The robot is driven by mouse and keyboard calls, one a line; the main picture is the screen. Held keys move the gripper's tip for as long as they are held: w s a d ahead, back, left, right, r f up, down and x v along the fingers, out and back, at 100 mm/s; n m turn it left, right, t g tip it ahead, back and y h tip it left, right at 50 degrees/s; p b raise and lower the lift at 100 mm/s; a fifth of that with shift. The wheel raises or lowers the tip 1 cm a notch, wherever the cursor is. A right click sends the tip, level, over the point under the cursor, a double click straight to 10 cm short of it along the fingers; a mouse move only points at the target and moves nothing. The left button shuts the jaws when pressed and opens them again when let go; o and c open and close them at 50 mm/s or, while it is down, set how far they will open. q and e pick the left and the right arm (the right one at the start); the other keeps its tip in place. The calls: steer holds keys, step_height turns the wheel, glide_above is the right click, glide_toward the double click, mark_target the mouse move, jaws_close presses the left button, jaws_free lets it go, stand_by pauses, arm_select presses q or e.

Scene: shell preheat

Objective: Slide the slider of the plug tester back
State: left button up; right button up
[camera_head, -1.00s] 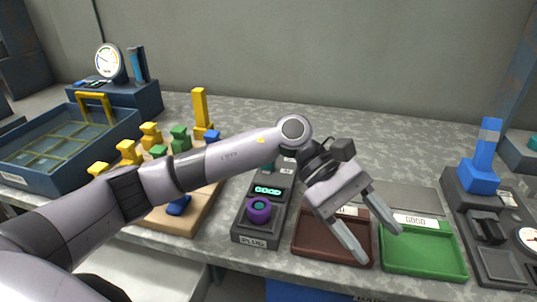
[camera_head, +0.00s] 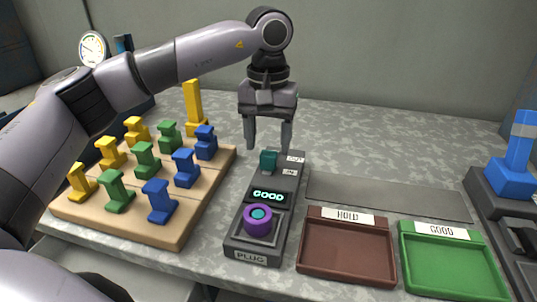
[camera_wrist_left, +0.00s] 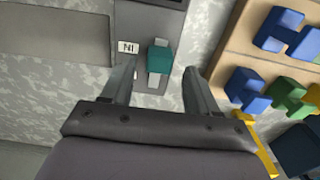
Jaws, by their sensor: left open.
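The plug tester (camera_head: 238,243) is a dark grey box with a PLUG label, a purple ring with a teal centre, and a lit display reading GOOD. Its teal slider (camera_head: 268,161) stands near the far end, beside small white labels. My left gripper (camera_head: 268,148) is open and points down over the far end of the tester. In the left wrist view the slider (camera_wrist_left: 160,60) is between and just ahead of the open fingertips (camera_wrist_left: 160,78); I cannot tell whether they touch it. My right gripper is not in view.
A wooden board (camera_head: 168,233) with yellow, green and blue pieces stands left of the tester. A brown HOLD tray (camera_head: 347,273) and a green GOOD tray (camera_head: 450,285) lie to the right. A dark device with a blue handle (camera_head: 513,165) is at the right edge.

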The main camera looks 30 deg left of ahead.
mark_target(268, 153)
arm_select(q)
steer(key=shift+f, duration=1.75)
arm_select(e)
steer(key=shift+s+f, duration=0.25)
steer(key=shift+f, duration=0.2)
arm_select(q)
steer(key=shift+c, duration=0.3)
